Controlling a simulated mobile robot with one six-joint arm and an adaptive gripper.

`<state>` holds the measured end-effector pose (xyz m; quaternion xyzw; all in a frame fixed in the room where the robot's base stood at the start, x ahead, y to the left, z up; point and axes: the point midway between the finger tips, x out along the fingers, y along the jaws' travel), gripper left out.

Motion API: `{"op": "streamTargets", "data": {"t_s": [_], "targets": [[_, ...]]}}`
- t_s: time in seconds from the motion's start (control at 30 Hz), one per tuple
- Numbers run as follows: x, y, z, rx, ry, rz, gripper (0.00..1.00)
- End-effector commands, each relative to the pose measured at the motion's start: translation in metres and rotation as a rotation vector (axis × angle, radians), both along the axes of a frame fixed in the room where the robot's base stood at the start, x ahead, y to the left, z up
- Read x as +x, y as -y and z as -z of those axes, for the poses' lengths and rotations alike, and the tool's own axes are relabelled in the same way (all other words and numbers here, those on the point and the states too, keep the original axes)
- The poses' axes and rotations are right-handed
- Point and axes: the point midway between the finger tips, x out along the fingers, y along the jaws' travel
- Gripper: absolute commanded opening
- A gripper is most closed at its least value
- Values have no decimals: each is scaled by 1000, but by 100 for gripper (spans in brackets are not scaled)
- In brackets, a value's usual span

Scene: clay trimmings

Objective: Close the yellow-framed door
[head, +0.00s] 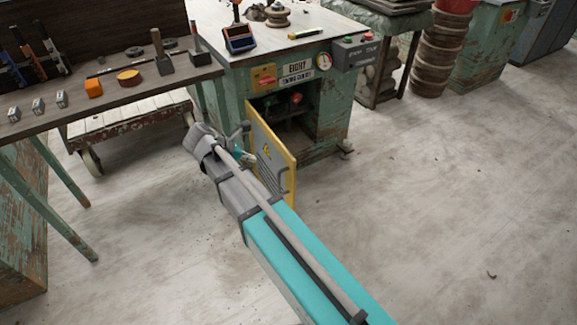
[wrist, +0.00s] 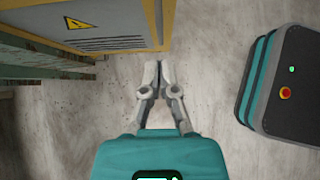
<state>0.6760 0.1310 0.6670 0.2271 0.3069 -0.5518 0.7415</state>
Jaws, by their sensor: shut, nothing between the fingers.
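The yellow-framed door (head: 289,184) stands open, swung out from the green cabinet (head: 317,138) under the bench top. Its panel is grey with a yellow warning triangle and slots, and a grey handle shows near its free edge. In the wrist view the door (wrist: 120,42) fills the upper left, with its warning sign and slots in sight. In the head view my wrist and arm cover part of the door's face.
A dark workbench (head: 140,83) with tools stands at the left, with a low slatted trolley (head: 125,122) under it. The cabinet's opening is dark with reddish parts inside. A stack of round pots (head: 438,60) stands at the back right. The floor (head: 430,200) at right is clear.

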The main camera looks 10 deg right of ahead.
Motion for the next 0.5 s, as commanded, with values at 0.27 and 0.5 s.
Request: {"op": "streamTargets", "data": {"t_s": [0.27,0.5], "targets": [[1,9,0,2,2,15,0],[3,17,8,3,2,19,0]]}}
